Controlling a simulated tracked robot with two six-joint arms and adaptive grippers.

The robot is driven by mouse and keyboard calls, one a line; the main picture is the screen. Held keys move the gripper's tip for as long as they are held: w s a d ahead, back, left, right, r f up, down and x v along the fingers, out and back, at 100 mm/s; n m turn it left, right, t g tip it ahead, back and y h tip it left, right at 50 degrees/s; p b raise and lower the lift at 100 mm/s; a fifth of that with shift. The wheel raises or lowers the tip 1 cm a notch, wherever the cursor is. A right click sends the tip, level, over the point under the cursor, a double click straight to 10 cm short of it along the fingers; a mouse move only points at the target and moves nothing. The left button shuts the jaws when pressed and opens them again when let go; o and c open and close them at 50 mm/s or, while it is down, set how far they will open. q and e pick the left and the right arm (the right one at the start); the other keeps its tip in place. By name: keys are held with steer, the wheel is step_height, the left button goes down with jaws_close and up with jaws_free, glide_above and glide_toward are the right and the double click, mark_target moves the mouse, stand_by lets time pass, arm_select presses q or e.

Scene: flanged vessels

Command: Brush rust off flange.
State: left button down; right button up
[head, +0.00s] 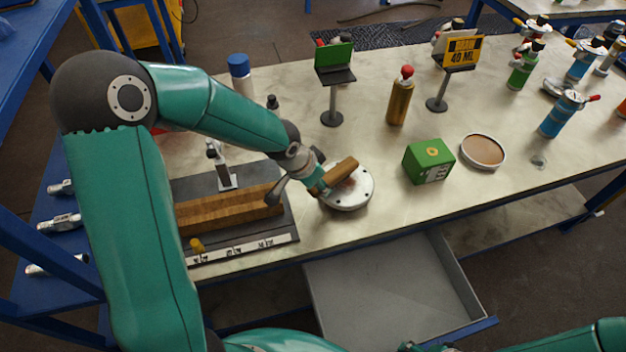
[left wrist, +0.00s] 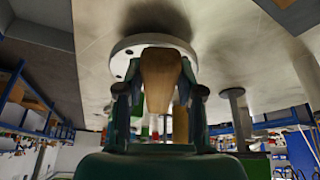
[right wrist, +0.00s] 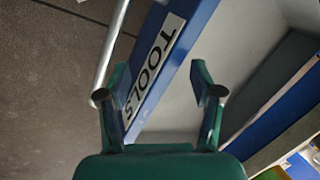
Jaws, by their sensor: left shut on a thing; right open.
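The flange (head: 352,200) is a pale round disc with bolt holes, lying on the table near its front edge. My left gripper (head: 321,182) is shut on a brush with a wooden handle (head: 338,174), held over the flange. The left wrist view shows the wooden handle (left wrist: 160,75) between the fingers (left wrist: 160,92), with the flange (left wrist: 124,62) right behind it. The bristles are hidden, so contact with the flange cannot be told. Rust on the flange is not clear. My right gripper (right wrist: 158,95) is open and empty near the drawer front marked TOOLS (right wrist: 155,62).
An open grey drawer (head: 385,290) juts out below the table front. A tray with a wooden block (head: 230,210) lies left of the flange. A green box (head: 428,162) and a round brown-topped dish (head: 483,151) are to the right. Bottles and small stands fill the back.

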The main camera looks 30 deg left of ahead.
arm_select(q)
steer(key=shift+f+b, duration=0.9)
